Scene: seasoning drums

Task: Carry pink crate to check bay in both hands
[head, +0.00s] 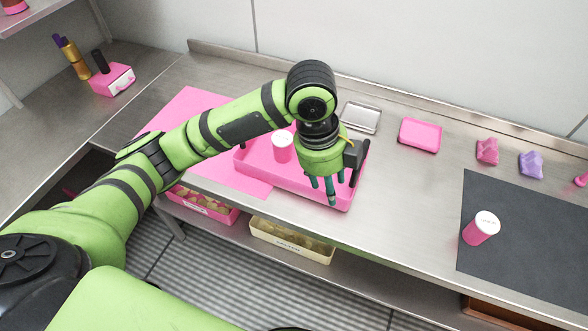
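The pink crate (262,172) is a long shallow tray on the steel counter, its left part over a pink mat (188,112). A pink drum with a white lid (282,150) stands inside its left half. My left gripper (322,192) points down over the crate's right half, with its two teal fingertips apart and nothing seen between them. Whether they touch the crate is unclear. My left arm hides part of the crate's back side. My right gripper is out of view. A dark mat (525,245) lies at the right; no label shows which area is the check bay.
A white-lidded pink drum (481,229) stands on the dark mat. A metal tray (360,118), a pink tray (420,135) and pink (487,151) and purple (531,164) pieces line the back. Bins, including a cream one (291,243), sit below. The counter between crate and dark mat is clear.

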